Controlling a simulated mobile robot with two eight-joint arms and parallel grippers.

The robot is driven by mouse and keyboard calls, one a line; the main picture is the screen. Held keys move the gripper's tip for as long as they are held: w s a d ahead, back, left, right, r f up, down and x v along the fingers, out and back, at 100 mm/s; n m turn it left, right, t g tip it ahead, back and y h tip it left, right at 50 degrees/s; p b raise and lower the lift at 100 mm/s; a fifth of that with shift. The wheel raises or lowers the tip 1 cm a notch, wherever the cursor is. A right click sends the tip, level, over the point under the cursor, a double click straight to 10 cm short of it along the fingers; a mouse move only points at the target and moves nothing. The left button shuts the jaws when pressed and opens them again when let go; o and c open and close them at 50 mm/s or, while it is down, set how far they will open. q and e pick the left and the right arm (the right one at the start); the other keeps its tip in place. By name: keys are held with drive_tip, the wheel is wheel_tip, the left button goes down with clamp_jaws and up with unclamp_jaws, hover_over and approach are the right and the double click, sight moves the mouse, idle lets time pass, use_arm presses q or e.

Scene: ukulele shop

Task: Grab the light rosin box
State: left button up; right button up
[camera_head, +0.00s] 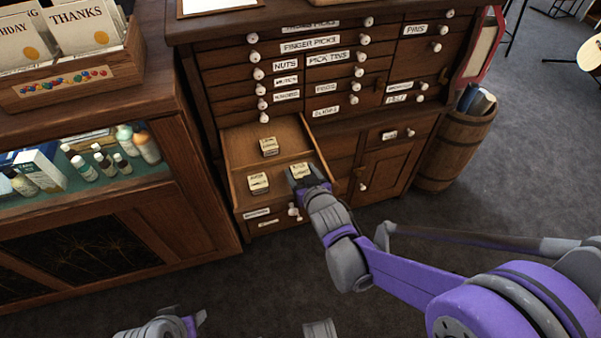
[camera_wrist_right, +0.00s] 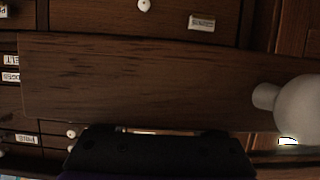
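Three small pale boxes with dark lettering sit in an open wooden drawer (camera_head: 285,138) in the head view: a back box (camera_head: 268,146), a front-left box (camera_head: 258,183) and a front-right box (camera_head: 300,169). Their lettering is too small to read. My right gripper (camera_head: 305,178) reaches over the drawer's front, right at the front-right box, and partly covers it. In the right wrist view, the gripper (camera_wrist_right: 155,133) is a dark shape with a pale strip between its two sides; its grip is unclear. My left gripper (camera_head: 198,318) is at the bottom edge, away from the drawer.
The drawer belongs to a wooden cabinet with labelled drawers and white knobs. A large knob (camera_wrist_right: 298,103) shows close in the wrist view. A glass display case (camera_head: 85,170) stands left; a barrel (camera_head: 455,150) stands right. Grey floor in front is open.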

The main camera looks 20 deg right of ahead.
drive_tip(key=c, duration=0.9)
